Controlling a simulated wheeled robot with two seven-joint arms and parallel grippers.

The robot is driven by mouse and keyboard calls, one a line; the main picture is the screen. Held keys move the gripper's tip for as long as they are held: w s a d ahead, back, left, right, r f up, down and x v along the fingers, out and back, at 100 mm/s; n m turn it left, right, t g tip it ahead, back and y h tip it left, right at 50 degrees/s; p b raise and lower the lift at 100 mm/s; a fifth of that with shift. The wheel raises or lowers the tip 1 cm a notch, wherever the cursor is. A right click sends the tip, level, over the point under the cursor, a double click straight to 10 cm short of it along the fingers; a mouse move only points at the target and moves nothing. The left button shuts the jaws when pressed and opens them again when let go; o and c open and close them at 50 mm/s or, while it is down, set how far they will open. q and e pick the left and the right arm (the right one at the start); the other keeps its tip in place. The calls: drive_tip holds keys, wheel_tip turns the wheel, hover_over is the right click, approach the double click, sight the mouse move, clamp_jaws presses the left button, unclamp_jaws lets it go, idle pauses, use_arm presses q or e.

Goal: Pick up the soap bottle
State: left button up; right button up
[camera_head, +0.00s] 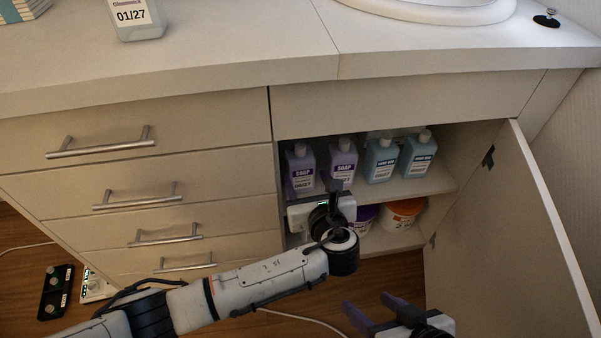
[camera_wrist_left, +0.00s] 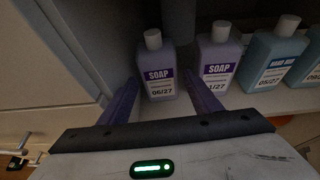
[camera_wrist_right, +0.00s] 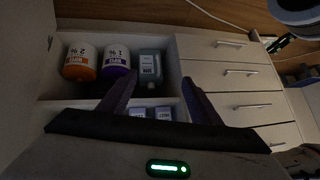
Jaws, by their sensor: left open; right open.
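Two purple soap bottles with white caps stand on the shelf inside the open cabinet. The left soap bottle (camera_head: 299,164) has its label facing out; the other soap bottle (camera_head: 342,160) is just right of it. In the left wrist view the left soap bottle (camera_wrist_left: 158,72) stands upright between the spread fingers of my left gripper (camera_wrist_left: 160,84), with gaps at its sides. The second soap bottle (camera_wrist_left: 217,58) is beyond the right finger. My left gripper (camera_head: 313,190) is open at the shelf front. My right gripper (camera_head: 378,308) is open and empty, low outside the cabinet.
Two blue hand wash bottles (camera_head: 381,160) stand right of the soap. A purple tub and an orange-lidded tub (camera_head: 403,212) are below. The open door (camera_head: 545,220) bounds the right; drawers (camera_head: 130,190) are left. Another bottle (camera_head: 136,18) stands on the counter.

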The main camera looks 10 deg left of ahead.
sight(303, 176)
use_arm(q)
drive_tip(key=shift+w+a+f, duration=0.15)
drive_tip(key=shift+w+f, duration=0.1)
drive_tip(key=shift+w, duration=0.25)
drive_tip(key=b+x, duration=0.1)
drive_tip(key=x, duration=0.1)
drive_tip(key=b+x, duration=0.2)
drive_tip(key=shift+a+f, duration=0.1)
drive_tip(key=shift+f, duration=0.3)
drive_tip(key=shift+w+a, duration=0.1)
drive_tip(key=shift+w, duration=0.15)
use_arm(e)
drive_tip(key=shift+w+a+r+t+y, duration=0.2)
drive_tip(key=shift+a+r+y, duration=0.15)
drive_tip(key=shift+a, duration=0.2)
drive_tip(key=shift+w+a+r+t+y, duration=0.15)
drive_tip(key=shift+a+r+y, duration=0.15)
drive_tip(key=shift+a, duration=0.2)
use_arm(q)
drive_tip(key=c, duration=1)
drive_tip(key=shift+r, duration=0.15)
drive_tip(key=shift+c, duration=0.7)
drive_tip(key=shift+r, duration=0.1)
